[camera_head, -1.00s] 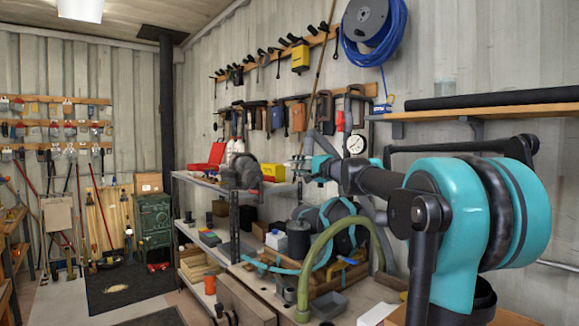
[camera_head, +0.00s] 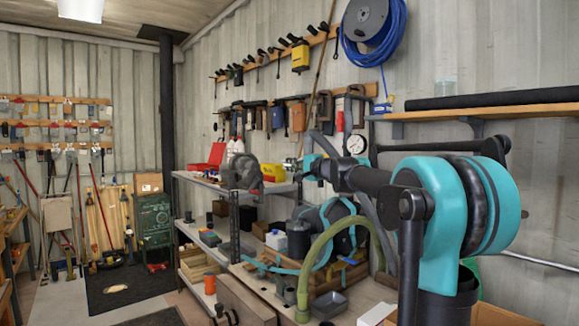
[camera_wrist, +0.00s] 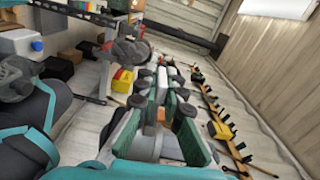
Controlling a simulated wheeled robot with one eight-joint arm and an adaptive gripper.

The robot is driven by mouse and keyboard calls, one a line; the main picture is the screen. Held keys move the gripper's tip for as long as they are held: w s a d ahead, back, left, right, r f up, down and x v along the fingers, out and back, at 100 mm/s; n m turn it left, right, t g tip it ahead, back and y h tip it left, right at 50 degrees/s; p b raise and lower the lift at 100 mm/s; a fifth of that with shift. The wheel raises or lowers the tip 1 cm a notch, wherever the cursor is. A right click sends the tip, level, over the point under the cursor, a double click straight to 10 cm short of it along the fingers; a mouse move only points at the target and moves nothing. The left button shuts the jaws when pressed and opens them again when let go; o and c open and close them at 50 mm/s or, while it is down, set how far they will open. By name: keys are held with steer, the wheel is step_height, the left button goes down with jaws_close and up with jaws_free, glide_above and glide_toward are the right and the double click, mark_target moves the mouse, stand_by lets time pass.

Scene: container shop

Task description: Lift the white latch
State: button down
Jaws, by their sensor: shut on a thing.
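My gripper (camera_wrist: 163,98) reaches away from the lower middle of the wrist view, its dark green-padded fingers close together. A small pale piece, which looks like the white latch (camera_wrist: 162,80), shows between the fingertips. Its outline is partly hidden by the fingers and blends with the tools behind. In the head view my gripper (camera_head: 307,166) is small, at the left end of my arm, in the air in front of the tool wall. I cannot make out the latch there.
Below the gripper is a cluttered bench with a green hose arch (camera_head: 318,252) and a grey tray (camera_head: 329,304). A metal shelf to the left holds a grey grinder (camera_head: 240,172) and a yellow box (camera_head: 272,173). Tools hang on the wall behind; a wooden shelf (camera_head: 540,110) is at right.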

steer(key=shift+r+m, duration=0.65)
steer(key=shift+m, duration=0.65)
steer(key=c, duration=1.6)
jaws_free()
steer(key=shift+c, duration=0.2)
steer(key=shift+s+d, duration=0.1)
steer(key=shift+d, duration=0.05)
steer(key=v, duration=1.1)
steer(key=shift+s+d, duration=0.2)
steer(key=shift+s, duration=0.15)
steer(key=shift+f, duration=0.1)
